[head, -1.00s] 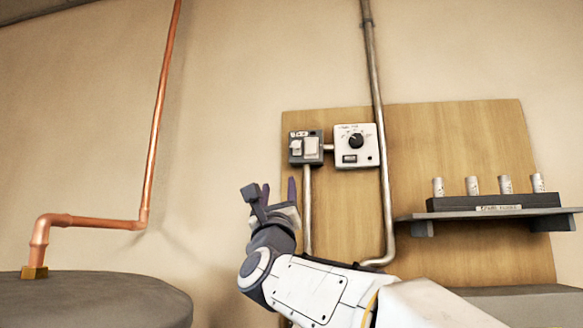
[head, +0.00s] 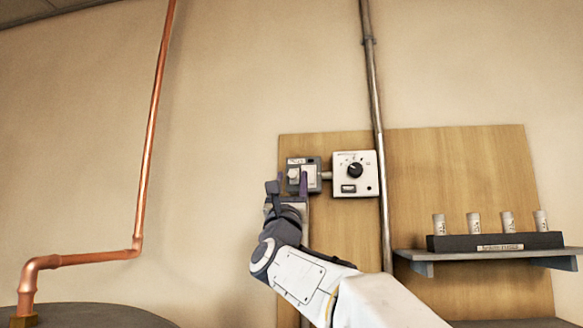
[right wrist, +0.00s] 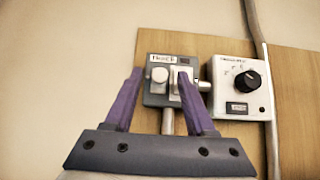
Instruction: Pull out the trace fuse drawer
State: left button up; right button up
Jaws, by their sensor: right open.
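The trace fuse unit is a small dark grey box (head: 313,167) with a label, a pale round knob and a white block on its face. It is fixed at the left edge of the wooden board and also shows in the right wrist view (right wrist: 154,99). I cannot tell which part is the drawer front. My right gripper (right wrist: 160,80) is open, its purple fingers pointing up at the box. The right finger overlaps the white block (right wrist: 181,82) in the picture; contact cannot be told. In the head view the right gripper (head: 290,184) hides the box's lower part. My left gripper is not in view.
A white thermostat box (head: 355,174) with a black dial sits right of the fuse unit, beside a vertical metal conduit (head: 372,100). A shelf (head: 480,254) with several fuse cylinders is at right. A copper pipe (head: 150,150) and a dark tank (head: 95,315) are at left.

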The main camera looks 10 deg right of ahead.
jog(key=shift+w+r, duration=0.15)
jog(key=shift+w, duration=0.05)
grip_shut()
dwell(1.4)
